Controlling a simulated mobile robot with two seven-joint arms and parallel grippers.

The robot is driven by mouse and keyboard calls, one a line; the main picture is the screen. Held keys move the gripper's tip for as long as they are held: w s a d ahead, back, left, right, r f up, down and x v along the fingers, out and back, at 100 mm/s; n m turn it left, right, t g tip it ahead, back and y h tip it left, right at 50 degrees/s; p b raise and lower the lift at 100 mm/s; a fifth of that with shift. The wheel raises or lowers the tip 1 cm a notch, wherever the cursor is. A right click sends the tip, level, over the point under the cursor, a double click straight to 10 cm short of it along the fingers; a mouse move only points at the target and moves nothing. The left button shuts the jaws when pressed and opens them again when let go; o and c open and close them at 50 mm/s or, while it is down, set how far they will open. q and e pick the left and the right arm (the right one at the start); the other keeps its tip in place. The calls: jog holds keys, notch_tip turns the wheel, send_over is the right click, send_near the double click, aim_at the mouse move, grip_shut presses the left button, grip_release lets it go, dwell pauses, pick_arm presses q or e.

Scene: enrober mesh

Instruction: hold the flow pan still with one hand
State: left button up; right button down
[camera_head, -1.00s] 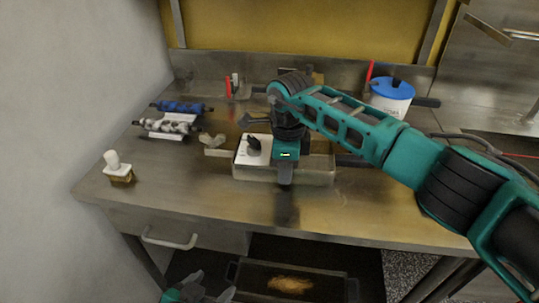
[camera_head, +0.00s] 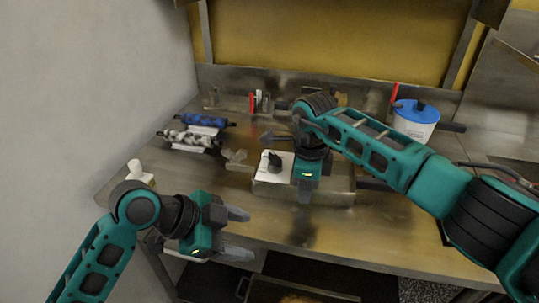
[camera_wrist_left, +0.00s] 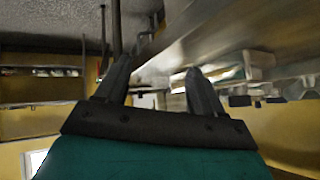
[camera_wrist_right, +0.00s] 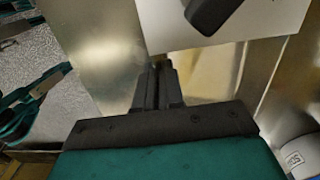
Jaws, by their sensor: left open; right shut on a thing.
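The flow pan appears to be the shallow metal pan (camera_head: 336,188) near the table's front. A white panel (camera_head: 270,172) with a black knob (camera_head: 275,161) sits at its left part. My right gripper (camera_head: 305,196) points down at the pan's front wall and is shut on it. The right wrist view shows its fingers (camera_wrist_right: 157,72) together at the pan's edge; the exact contact is hidden. My left gripper (camera_head: 239,236) is open and empty, in front of and left of the pan, apart from it. Its spread fingers (camera_wrist_left: 157,78) show in the left wrist view.
A blue roller (camera_head: 207,121) and a mottled roller (camera_head: 187,137) lie at the back left. A white-handled brush (camera_head: 138,172) is at the left edge. A white tub with a blue lid (camera_head: 415,117) stands at the back right. A dark tray (camera_head: 290,292) is below the table.

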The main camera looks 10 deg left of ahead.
aim_at(274, 157)
pick_arm(q)
jog(key=w+a+r+n+t+h, duration=0.1)
jog(key=w+a+r+n+t, duration=0.45)
jog(key=w+r, duration=0.35)
jog(key=shift+n+g, duration=0.35)
jog(key=shift+n, duration=0.1)
jog(key=x, duration=1.1)
jog(key=shift+w+d+r, duration=0.25)
jog(key=shift+w, duration=0.1)
jog(key=shift+h, duration=0.3)
jog(key=shift+c, duration=0.3)
jog(key=c, duration=1)
jog(key=shift+s+d+f+n+t+y, duration=0.1)
jog(key=shift+n+t+y, duration=0.45)
jog(key=shift+n+y, duration=0.4)
jog(key=shift+s+d+n+t+y, duration=0.1)
jog(key=shift+n+t+y, duration=0.45)
jog(key=shift+n+y, duration=0.8)
jog(key=shift+y, duration=0.1)
